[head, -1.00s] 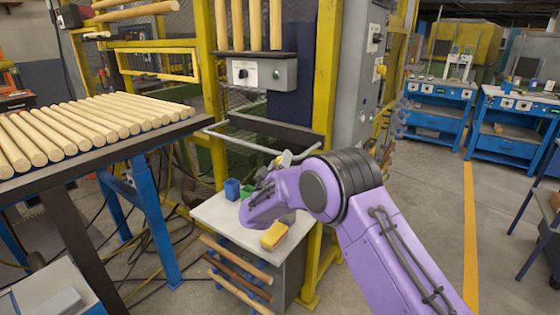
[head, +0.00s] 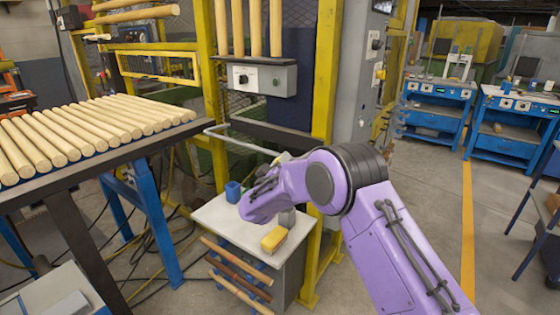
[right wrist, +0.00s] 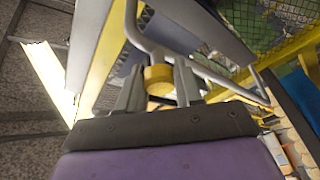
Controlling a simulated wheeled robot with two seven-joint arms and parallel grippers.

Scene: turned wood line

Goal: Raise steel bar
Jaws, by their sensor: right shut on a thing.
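The steel bar (head: 238,140) is a grey bent rail in front of the dark panel of the yellow-framed machine. My right gripper (head: 283,160) is at the bar's right part, with my purple forearm hiding much of the contact. In the right wrist view, the steel bar (right wrist: 225,82) crosses just beyond the fingers of my right gripper (right wrist: 159,82), which are shut on it. A yellow round part (right wrist: 158,79) shows between the fingers; I cannot tell whether it belongs to the bar. My left gripper is not in view.
A small cabinet (head: 215,215) below holds a blue cup (head: 233,191) and a yellow block (head: 273,239). Wooden rods (head: 75,130) lie on a rack at left. A control box (head: 262,79) sits above the bar, and a yellow post (head: 325,75) stands close at right.

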